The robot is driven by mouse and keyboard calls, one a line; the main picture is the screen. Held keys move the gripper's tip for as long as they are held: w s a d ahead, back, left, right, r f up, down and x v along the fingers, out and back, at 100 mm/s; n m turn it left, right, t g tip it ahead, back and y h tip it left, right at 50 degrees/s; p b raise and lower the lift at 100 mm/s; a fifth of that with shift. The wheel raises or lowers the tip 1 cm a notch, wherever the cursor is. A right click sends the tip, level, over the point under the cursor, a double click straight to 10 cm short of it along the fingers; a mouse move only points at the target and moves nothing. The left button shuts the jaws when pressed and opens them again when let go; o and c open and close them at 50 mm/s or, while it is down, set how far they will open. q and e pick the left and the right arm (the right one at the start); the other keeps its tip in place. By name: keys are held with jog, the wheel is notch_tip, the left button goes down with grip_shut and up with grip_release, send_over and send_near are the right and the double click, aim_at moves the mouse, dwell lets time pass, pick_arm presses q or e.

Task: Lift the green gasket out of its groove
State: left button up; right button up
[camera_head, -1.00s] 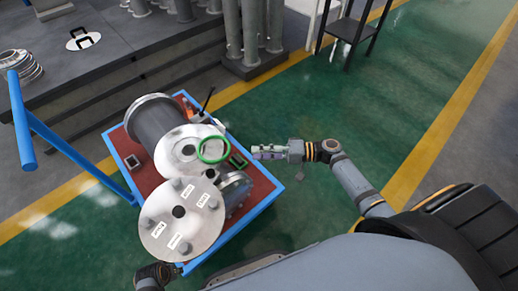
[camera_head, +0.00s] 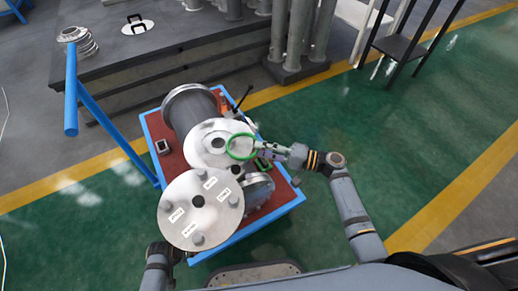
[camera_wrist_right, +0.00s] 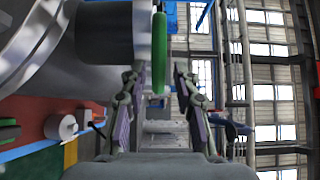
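The green gasket (camera_head: 230,151) is a thin ring at the right part of the silver flange face (camera_head: 205,157). In the right wrist view the gasket (camera_wrist_right: 159,52) shows edge-on as a narrow green band, a little away from the dark cylinder on its left. I cannot tell whether it sits in a groove. My right gripper (camera_head: 257,151) is at the gasket's right rim. In the wrist view its fingers (camera_wrist_right: 159,80) are apart, with the gasket's edge between them. Contact is not clear. My left arm reaches the lower left of the cart; its gripper is hidden behind the round plate.
A round silver plate (camera_head: 187,222) with bolts and labels stands in front of the flange. The red-topped, blue-edged cart (camera_head: 262,228) carries these parts and a grey cylinder (camera_head: 184,112). A blue post (camera_head: 100,115) stands left. Open green floor lies to the right.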

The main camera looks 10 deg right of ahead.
jog(key=shift+w+a, duration=0.1)
jog(key=shift+a, duration=0.15)
jog(key=shift+c, duration=0.3)
grip_shut()
notch_tip(320, 180, up, 3)
jog(key=shift+f+p, duration=0.2)
jog(key=shift+p, duration=0.75)
